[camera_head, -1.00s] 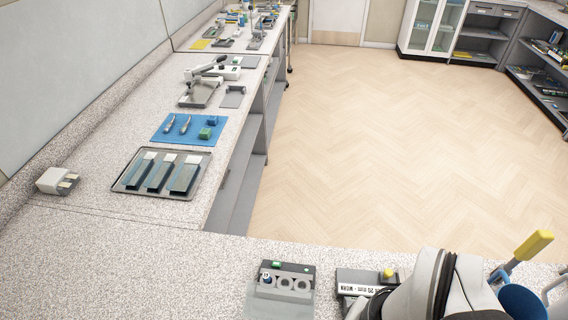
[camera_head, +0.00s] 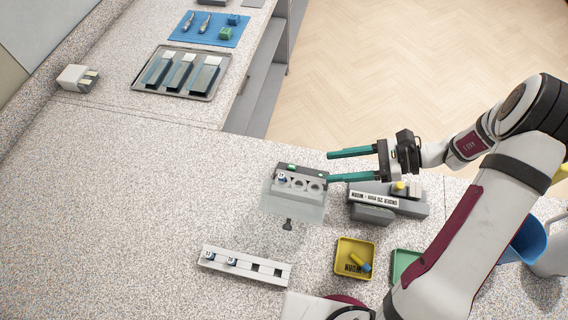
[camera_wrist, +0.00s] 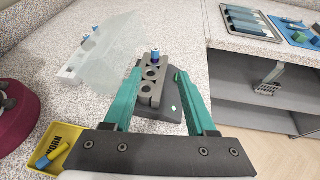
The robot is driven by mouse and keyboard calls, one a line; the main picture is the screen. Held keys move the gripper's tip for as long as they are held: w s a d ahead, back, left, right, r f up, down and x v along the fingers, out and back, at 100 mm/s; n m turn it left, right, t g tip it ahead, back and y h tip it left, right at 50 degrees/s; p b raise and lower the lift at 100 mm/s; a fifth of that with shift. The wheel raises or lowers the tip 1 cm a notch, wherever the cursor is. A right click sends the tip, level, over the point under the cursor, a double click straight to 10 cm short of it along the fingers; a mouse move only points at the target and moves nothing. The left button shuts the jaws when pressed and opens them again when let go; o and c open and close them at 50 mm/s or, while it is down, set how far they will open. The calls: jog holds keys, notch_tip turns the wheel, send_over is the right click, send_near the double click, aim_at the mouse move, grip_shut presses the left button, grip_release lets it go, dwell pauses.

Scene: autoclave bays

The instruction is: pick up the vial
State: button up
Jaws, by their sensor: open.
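A small vial with a blue body and pale top (camera_head: 282,178) stands upright in the leftmost hole of a dark grey block (camera_head: 300,186); the other two holes look empty. In the wrist view the vial (camera_wrist: 155,56) stands at the far end of the block (camera_wrist: 150,97). My gripper (camera_head: 328,167) is open and empty, to the right of the block, its teal fingers pointing left. In the wrist view the fingers (camera_wrist: 160,72) lie on either side of the block. Two similar vials (camera_head: 208,254) (camera_head: 232,261) sit in a white rack (camera_head: 264,280).
A clear panel (camera_head: 292,208) extends from the block's front side; it looks large in the wrist view (camera_wrist: 110,55). A grey labelled device (camera_head: 410,205) stands right of the block. A yellow tray (camera_head: 341,262) holds a yellow-and-blue item; a green tray (camera_head: 396,268) is beside it.

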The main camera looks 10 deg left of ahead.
aim_at(284, 175)
jog(key=x, duration=0.8)
jog(key=s+x, duration=0.1)
jog(key=x, duration=0.2)
jog(key=shift+a, duration=0.35)
grip_shut()
